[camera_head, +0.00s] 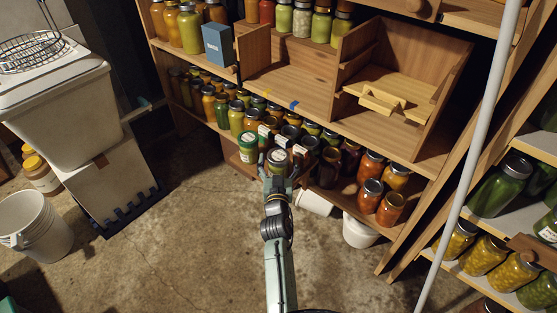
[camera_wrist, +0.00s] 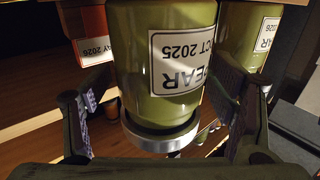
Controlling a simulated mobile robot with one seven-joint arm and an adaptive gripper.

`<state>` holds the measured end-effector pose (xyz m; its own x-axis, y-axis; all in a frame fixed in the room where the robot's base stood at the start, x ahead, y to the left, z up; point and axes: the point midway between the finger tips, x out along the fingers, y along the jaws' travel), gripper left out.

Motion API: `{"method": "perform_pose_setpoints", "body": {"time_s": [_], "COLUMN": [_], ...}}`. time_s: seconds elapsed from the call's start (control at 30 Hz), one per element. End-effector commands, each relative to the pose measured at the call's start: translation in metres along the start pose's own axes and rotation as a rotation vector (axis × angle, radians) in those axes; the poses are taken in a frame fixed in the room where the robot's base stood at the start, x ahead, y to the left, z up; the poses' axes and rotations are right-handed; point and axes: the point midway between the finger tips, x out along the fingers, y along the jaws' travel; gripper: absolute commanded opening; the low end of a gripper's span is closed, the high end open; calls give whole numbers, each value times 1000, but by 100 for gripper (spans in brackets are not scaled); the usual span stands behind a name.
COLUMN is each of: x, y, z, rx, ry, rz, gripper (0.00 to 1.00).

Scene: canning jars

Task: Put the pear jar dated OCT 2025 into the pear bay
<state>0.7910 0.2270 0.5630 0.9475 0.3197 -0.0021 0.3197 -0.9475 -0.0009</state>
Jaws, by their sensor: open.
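The pear jar (camera_wrist: 165,60) fills the middle of the wrist view, upside down there. In the head view my gripper (camera_head: 277,178) is at the front of the crowded lower shelf, at the jars there. Labels are too small to read in that view. No bay is legibly marked as the pear bay.
An orange jar (camera_wrist: 88,30) dated 2026 stands left of the pear jar, and another green jar (camera_wrist: 243,35) stands close on its right. Above is an empty wooden bay (camera_head: 290,82) with a blue box (camera_head: 218,45) at its left. A pale pole (camera_head: 470,150) stands at right.

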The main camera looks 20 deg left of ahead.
Motion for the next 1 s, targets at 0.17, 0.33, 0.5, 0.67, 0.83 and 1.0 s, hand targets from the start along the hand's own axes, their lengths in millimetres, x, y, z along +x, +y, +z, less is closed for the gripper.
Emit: {"method": "perform_pose_setpoints", "body": {"time_s": [0.17,0.33,0.5,0.67,0.83,1.0], "x": [0,0,0,0,0,0], "y": [0,0,0,0,0,0], "z": [0,0,0,0,0,0], "rx": [0,0,-1,-1,0,0], "ry": [0,0,0,0,0,0], "rz": [0,0,0,0,0,0], "gripper": [77,66,55,44,33,21]}}
